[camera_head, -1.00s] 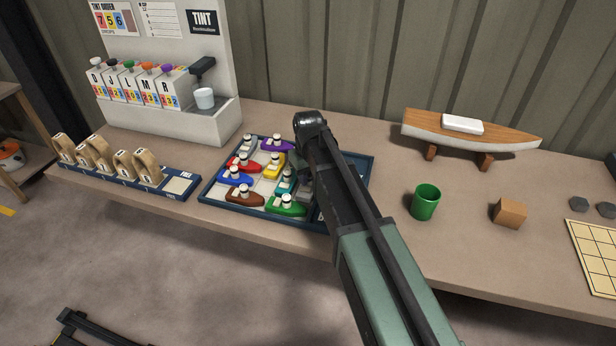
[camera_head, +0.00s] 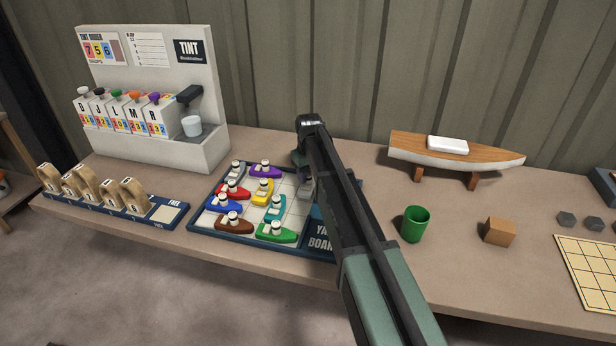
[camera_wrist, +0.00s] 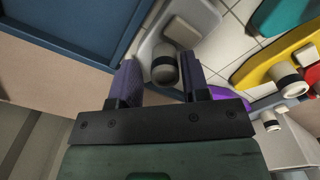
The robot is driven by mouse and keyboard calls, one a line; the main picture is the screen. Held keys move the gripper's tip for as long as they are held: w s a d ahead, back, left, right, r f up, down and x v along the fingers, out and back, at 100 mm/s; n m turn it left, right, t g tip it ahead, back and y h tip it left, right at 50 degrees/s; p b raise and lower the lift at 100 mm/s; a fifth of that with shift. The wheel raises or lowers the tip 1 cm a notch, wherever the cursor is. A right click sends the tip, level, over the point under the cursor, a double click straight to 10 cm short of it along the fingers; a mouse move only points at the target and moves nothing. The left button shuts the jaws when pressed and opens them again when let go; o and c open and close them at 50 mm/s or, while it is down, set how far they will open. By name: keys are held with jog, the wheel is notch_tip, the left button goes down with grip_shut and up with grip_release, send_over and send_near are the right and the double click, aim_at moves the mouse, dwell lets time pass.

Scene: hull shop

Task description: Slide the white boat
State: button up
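The white boat, pale grey-white in the wrist view (camera_wrist: 205,18), sits on the tiled board at the board's blue edge. My gripper (camera_wrist: 160,80) is open, with one dark finger on each side of the boat's round funnel. Small gaps show between the funnel and the fingers. In the head view the boat (camera_head: 307,187) is mostly hidden by my arm, which reaches over the right part of the board (camera_head: 222,238). My fingertips are hidden there.
Purple (camera_head: 266,171), yellow (camera_head: 262,193), teal (camera_head: 275,208) and green (camera_head: 277,233) boats share the board with red, blue, brown and grey ones on its left. A green cup (camera_head: 414,225) and wooden block (camera_head: 499,232) stand to the right.

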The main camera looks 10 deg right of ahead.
aim_at(309, 174)
jog(key=shift+o, duration=0.5)
jog(key=shift+s, duration=0.1)
jog(key=shift+r, duration=0.1)
jog(key=shift+r+p, duration=0.4)
jog(key=shift+p, duration=0.05)
notch_tip(309, 174, up, 10)
jog(key=p, duration=1)
jog(key=shift+f, duration=0.1)
jog(key=s+a+m, duration=0.1)
jog(key=s+m, duration=0.2)
jog(key=s, duration=2.8)
jog(key=shift+m, duration=0.3)
